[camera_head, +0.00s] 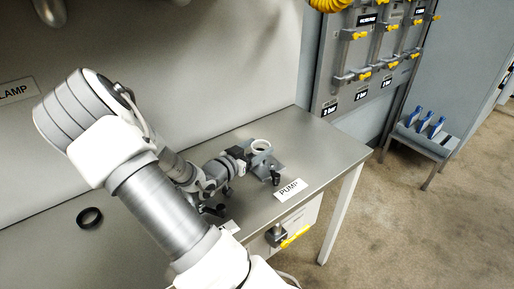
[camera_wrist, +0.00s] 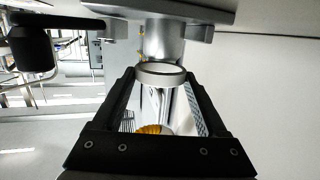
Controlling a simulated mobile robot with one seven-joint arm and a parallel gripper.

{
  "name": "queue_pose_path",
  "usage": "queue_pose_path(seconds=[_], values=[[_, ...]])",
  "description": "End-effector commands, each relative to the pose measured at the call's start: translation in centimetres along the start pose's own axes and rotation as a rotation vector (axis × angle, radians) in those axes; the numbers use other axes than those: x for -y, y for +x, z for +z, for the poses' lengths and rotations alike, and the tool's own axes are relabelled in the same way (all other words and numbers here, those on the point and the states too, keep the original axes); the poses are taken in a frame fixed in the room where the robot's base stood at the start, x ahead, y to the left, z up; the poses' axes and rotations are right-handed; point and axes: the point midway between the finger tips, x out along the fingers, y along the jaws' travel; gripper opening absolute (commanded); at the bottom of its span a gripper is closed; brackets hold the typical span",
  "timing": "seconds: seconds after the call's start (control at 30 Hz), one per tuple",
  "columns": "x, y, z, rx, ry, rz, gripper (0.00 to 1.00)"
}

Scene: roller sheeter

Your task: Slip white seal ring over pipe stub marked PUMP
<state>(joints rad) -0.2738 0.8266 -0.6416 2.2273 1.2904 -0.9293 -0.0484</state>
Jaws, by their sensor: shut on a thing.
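The white seal ring (camera_wrist: 160,76) is between my gripper's fingertips (camera_wrist: 160,78), which are shut on it. In the wrist view the ring lines up with the end of the grey metal pipe stub (camera_wrist: 164,42), which comes from the flat plate (camera_wrist: 160,14) at the top of the picture. I cannot tell whether the ring is around the stub's end or just off it. In the head view the white ring (camera_head: 261,146) shows at the top of the stub, beside my gripper (camera_head: 249,154). The PUMP label (camera_head: 290,188) is at the bench's front edge, just below the stub.
A black ring (camera_head: 89,217) lies on the metal bench (camera_head: 325,150) at the left. A black-handled clamp (camera_wrist: 34,48) stands close beside the stub. A yellow-handled valve (camera_head: 294,237) is below the bench edge. A wall panel (camera_head: 345,60) with yellow valves stands behind right.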

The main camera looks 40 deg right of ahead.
Motion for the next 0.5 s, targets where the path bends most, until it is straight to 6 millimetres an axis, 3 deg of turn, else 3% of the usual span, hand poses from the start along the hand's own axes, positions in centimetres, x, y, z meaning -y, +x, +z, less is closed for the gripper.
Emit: queue_pose_path(seconds=[0.5], values=[[-0.1, 0.1, 1.3, 0.004, -0.005, 0.001, 0.23]])
